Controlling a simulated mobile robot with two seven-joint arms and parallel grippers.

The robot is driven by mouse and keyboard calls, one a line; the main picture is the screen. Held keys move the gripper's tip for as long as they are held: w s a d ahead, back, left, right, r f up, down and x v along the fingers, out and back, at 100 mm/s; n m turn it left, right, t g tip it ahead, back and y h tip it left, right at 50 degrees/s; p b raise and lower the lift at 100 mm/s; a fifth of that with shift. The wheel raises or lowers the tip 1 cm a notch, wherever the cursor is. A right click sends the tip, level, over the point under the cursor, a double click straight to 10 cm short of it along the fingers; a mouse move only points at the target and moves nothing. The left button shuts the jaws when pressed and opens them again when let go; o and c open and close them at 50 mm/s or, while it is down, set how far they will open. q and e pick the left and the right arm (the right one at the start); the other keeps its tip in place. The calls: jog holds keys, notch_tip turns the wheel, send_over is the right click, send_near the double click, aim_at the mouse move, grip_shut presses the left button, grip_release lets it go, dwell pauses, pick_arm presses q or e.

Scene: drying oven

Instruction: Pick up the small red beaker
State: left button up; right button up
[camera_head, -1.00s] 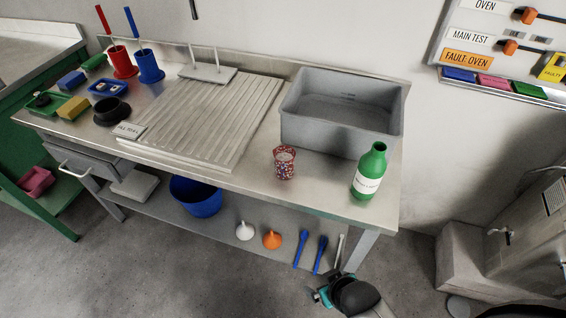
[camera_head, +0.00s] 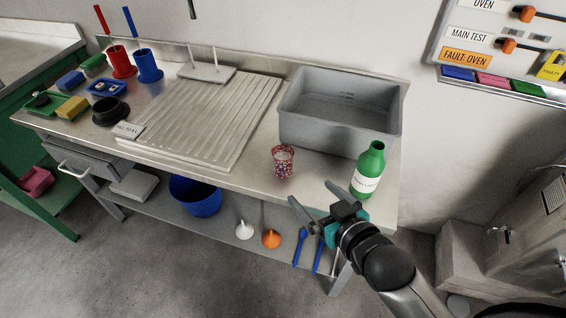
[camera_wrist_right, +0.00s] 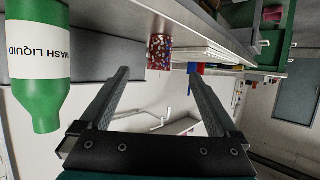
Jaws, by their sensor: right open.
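The small red beaker (camera_head: 283,163), patterned with white and blue specks, stands upright near the front edge of the metal bench (camera_head: 235,183). The beaker also shows in the right wrist view (camera_wrist_right: 159,52), ahead of the fingers at the upper middle. My right gripper (camera_head: 309,207) is open and empty, to the lower right of the beaker and apart from it. In the right wrist view its two fingers (camera_wrist_right: 164,85) are spread wide with nothing between them. My left gripper is not in view.
A green wash liquid bottle (camera_head: 368,172) stands right of the beaker, close to my right gripper; it also shows in the right wrist view (camera_wrist_right: 36,65). A grey basin (camera_head: 340,127) is behind the beaker. A ribbed draining board (camera_head: 205,120) lies to the left.

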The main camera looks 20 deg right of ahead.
jog(key=b, duration=0.2)
send_near(287, 170)
jog(key=x, duration=0.5)
jog(key=shift+d+f, duration=0.1)
jog(key=shift+b+x, duration=1.25)
jog(key=shift+x, duration=1.65)
jog(key=shift+w, duration=0.15)
jog(key=c, duration=0.9)
grip_shut()
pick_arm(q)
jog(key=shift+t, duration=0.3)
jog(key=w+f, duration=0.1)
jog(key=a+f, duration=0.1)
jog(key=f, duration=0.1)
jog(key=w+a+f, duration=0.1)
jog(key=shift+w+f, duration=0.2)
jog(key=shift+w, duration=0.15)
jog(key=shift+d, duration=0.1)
pick_arm(e)
jog(key=shift+r, duration=0.3)
